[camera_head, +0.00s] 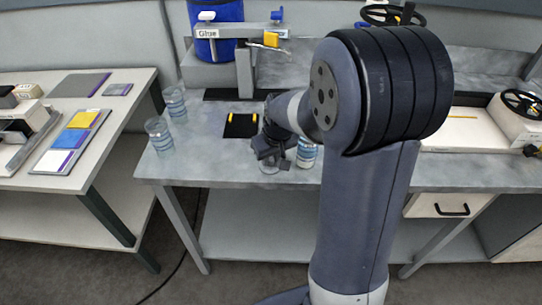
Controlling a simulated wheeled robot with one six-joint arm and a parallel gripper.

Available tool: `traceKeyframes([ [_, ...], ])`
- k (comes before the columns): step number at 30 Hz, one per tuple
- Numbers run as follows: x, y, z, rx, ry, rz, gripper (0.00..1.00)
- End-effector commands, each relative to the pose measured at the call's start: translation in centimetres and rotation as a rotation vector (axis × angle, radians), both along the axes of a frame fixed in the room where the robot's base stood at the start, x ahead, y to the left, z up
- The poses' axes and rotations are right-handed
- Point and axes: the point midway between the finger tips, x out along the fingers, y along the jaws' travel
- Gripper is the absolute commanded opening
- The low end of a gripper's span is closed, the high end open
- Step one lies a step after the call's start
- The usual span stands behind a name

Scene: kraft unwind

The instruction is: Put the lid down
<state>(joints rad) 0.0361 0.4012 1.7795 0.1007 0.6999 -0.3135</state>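My gripper (272,160) is low over the front of the grey worktable (215,172), left of my large arm link. It points down at a small pale, glassy thing (269,169) at its fingertips. I cannot tell whether this is the lid or a jar, or whether the fingers are shut on it. A clear jar with blue bands (307,154) stands just right of the gripper, partly hidden by my arm. Two similar jars, one near (158,135) and one farther back (175,103), stand at the table's left end. No lid can be made out clearly.
A black pad with yellow marks (241,125) lies behind my gripper. A glue stand (244,70) with a blue drum (217,35) rises at the back. A side table (120,95) holds coloured cards. The worktable's front left is clear.

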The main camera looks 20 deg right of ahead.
Motion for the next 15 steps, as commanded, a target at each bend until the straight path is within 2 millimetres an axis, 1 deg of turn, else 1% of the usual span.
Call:
traceKeyframes([
  [1,0.0,0.0,0.03,0.0,0.0,0.0,0.27],
  [6,0.0,0.0,0.04,0.0,0.0,0.0,0.41],
  [15,0.01,0.0,0.31,0.0,0.0,0.0,0.41],
])
